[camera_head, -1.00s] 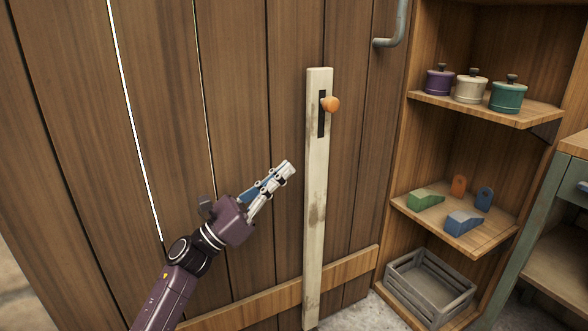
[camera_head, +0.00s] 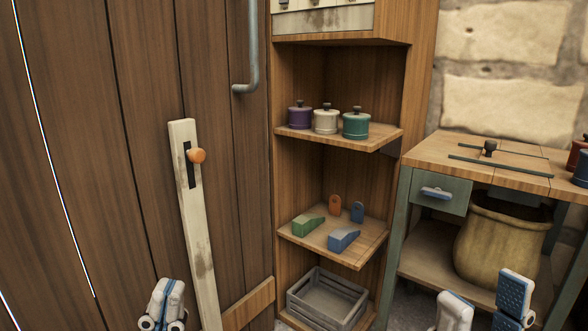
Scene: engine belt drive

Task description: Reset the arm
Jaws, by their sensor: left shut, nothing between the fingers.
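My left gripper (camera_head: 165,300) shows at the lower left edge of the view, in front of the plank door. It is shut and empty, its fingers together and pointing up. It is left of the pale upright bar (camera_head: 199,230) on the door and appears apart from it. My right gripper (camera_head: 485,308) shows at the bottom right, in front of the workbench. Its two fingers are spread with a gap between them, and nothing shows in the gap. Both arms are hidden below the picture edge.
The wooden door (camera_head: 95,130) has an orange knob (camera_head: 197,156) on the bar and a grey handle (camera_head: 255,60). A corner shelf (camera_head: 378,142) holds lidded pots, with wedges and tags below. A crate (camera_head: 327,300) sits under them.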

